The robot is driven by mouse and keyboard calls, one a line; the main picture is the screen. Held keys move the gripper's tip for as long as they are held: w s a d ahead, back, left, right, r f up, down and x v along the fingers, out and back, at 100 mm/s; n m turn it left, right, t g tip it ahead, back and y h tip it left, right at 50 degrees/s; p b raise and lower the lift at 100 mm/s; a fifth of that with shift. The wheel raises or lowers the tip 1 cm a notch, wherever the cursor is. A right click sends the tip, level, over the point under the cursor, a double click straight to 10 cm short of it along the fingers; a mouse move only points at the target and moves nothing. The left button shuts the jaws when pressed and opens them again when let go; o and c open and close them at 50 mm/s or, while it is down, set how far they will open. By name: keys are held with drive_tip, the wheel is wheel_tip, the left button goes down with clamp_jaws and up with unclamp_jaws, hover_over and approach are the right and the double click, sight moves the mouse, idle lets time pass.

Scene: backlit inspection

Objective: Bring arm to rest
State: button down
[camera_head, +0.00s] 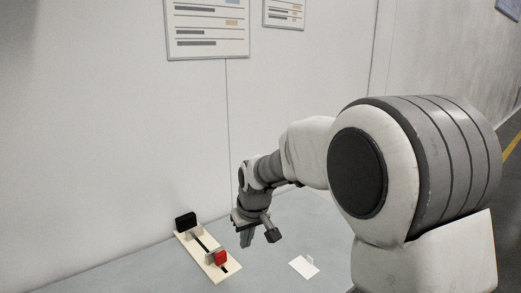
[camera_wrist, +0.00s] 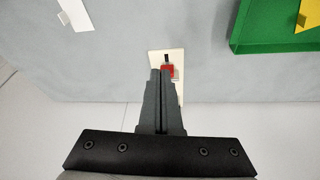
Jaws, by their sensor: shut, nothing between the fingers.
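My gripper (camera_head: 246,240) is at the end of my arm, pointing down above the grey table, beside the right side of a cream board. In the wrist view my gripper (camera_wrist: 160,72) has its two dark fingers together, shut and empty. The cream board (camera_head: 190,245) carries a black block (camera_head: 186,222) at its far end, a dark bar and a red block (camera_head: 220,258) near its front end. In the wrist view the fingers overlap the board (camera_wrist: 154,54) and partly cover the red block (camera_wrist: 169,70). I cannot tell the height of the gap between them.
A small white card-like piece (camera_head: 303,267) lies on the table (camera_head: 140,272) right of the gripper. The wrist view shows a green tray (camera_wrist: 240,45) with a yellow piece (camera_wrist: 309,14) in it. A white wall (camera_head: 110,130) with posters (camera_head: 207,50) stands close behind the table.

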drive_tip(key=s+d+r+m+t+p, duration=0.1)
drive_tip(key=s+d+r+m+p, duration=0.25)
drive_tip(key=s+d+r, duration=1.05)
drive_tip(key=s+d+r+m+p, duration=0.1)
drive_tip(key=s+d+r+p, duration=0.1)
drive_tip(key=s, duration=0.4)
drive_tip(key=s+d+r+m+t+h+p, duration=0.1)
drive_tip(key=s+d+r+p, duration=0.1)
drive_tip(key=s, duration=0.4)
drive_tip(key=shift+s+d+r+h, duration=0.15)
drive_tip(key=shift+s+r+h, duration=0.15)
drive_tip(key=shift+r, duration=0.2)
drive_tip(key=c, duration=1.5)
unclamp_jaws()
drive_tip(key=shift+c, duration=0.2)
